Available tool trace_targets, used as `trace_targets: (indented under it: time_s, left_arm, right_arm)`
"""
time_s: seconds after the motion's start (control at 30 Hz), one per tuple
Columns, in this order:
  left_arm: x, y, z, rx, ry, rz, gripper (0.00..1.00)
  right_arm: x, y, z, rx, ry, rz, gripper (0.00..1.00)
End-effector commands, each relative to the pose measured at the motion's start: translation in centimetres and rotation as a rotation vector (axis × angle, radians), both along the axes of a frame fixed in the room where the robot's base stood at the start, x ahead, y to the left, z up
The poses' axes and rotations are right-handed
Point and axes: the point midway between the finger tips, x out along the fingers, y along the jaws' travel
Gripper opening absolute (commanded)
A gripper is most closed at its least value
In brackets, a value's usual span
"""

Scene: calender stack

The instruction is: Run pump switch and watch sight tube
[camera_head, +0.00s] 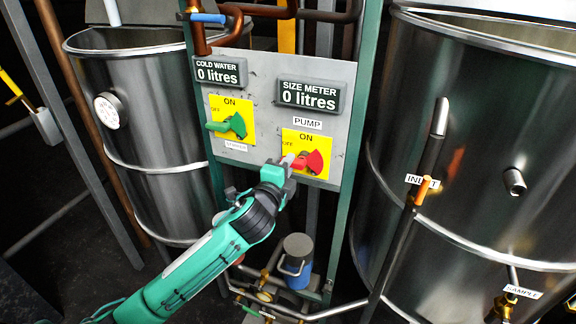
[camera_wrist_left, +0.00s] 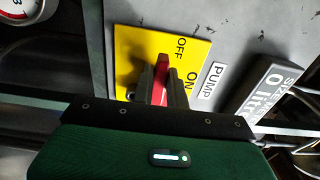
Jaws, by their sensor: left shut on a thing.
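The red pump switch (camera_head: 312,162) sits on a yellow ON/OFF plate under the PUMP label on the grey panel. Its handle points left, toward OFF, in the head view. My left gripper (camera_head: 286,165) reaches up from below and is shut on that handle. In the left wrist view the red handle (camera_wrist_left: 159,80) stands between the two fingers (camera_wrist_left: 157,86). The size meter (camera_head: 309,95) above reads 0 litres. I cannot make out a sight tube for certain. My right gripper is not in view.
A green switch (camera_head: 230,125) on its own yellow plate is left of the pump switch, under a cold water meter (camera_head: 218,72) reading 0 litres. Large steel tanks stand left (camera_head: 150,120) and right (camera_head: 470,130). Pipes and a blue-grey cylinder (camera_head: 298,260) are below the panel.

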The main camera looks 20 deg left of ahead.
Motion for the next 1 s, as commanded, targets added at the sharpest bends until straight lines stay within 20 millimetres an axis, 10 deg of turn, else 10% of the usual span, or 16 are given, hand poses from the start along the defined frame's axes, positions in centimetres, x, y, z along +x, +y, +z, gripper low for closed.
trace_targets:
  time_s: [0.47, 0.6, 1.0]
  left_arm:
    - [0.0, 0.02, -0.19, -0.014, 0.003, 0.001, 0.0]
    - [0.0, 0.0, -0.17, -0.014, 0.003, 0.001, 0.36]
    - [-0.69, 0.01, -0.21, -0.013, 0.001, -0.001, 0.36]
  right_arm:
    - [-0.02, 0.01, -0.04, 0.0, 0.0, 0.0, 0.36]
    - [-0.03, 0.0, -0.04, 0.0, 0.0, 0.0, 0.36]
    - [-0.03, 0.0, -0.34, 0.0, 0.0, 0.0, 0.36]
